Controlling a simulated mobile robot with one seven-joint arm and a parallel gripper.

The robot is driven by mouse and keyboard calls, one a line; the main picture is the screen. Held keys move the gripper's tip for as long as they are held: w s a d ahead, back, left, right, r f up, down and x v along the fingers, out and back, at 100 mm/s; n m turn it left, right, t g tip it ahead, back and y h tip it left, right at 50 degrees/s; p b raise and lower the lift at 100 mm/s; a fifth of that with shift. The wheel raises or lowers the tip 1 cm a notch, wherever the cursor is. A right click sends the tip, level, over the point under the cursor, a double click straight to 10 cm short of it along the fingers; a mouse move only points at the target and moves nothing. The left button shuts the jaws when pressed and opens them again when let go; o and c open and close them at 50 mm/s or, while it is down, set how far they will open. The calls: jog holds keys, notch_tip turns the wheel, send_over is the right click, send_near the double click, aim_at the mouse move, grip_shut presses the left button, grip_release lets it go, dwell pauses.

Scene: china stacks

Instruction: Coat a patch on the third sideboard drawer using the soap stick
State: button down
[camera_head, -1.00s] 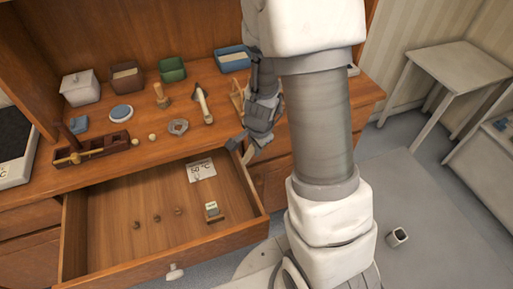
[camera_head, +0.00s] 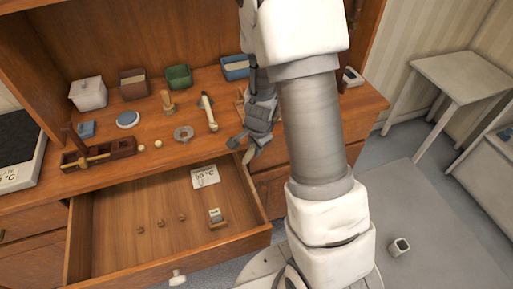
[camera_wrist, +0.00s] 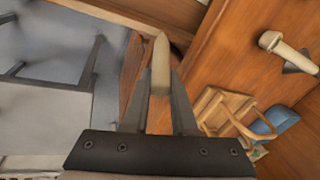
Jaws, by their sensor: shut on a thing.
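My gripper (camera_head: 246,150) is over the right rear corner of the open sideboard drawer (camera_head: 85,235). In the wrist view my gripper (camera_wrist: 160,75) is shut on a cream, blunt-tipped stick, the soap stick (camera_wrist: 161,55), which points away from the palm. In the head view a small pale end of the soap stick (camera_head: 248,156) shows by the fingers. I cannot tell whether its tip touches the drawer. The drawer holds a printed card (camera_head: 205,177), a small block with a pale top (camera_head: 215,215) and 3 small brown pieces (camera_head: 161,223).
The sideboard top holds a lidded white box (camera_head: 87,94), a brown box (camera_head: 133,82), a green box (camera_head: 178,77), a blue box (camera_head: 236,67), a pale-handled tool (camera_head: 209,112) and a wooden rack (camera_wrist: 225,112). A white table (camera_head: 470,75) stands right; a small cup (camera_head: 399,247) is on the floor.

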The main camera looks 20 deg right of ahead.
jog(key=shift+w, duration=0.1)
jog(key=shift+w+p, duration=0.55)
jog(key=shift+w, duration=0.55)
jog(key=w+p, duration=0.1)
jog(key=w, duration=0.1)
jog(key=shift+w+r, duration=0.1)
jog(key=shift+w, duration=0.2)
jog(key=shift+w+r, duration=0.1)
jog(key=shift+w, duration=0.05)
dwell(0.3)
jog(key=shift+w+a+r+p, duration=0.1)
jog(key=shift+w+p, duration=0.25)
jog(key=shift+w+f, duration=0.2)
jog(key=shift+w, duration=0.6)
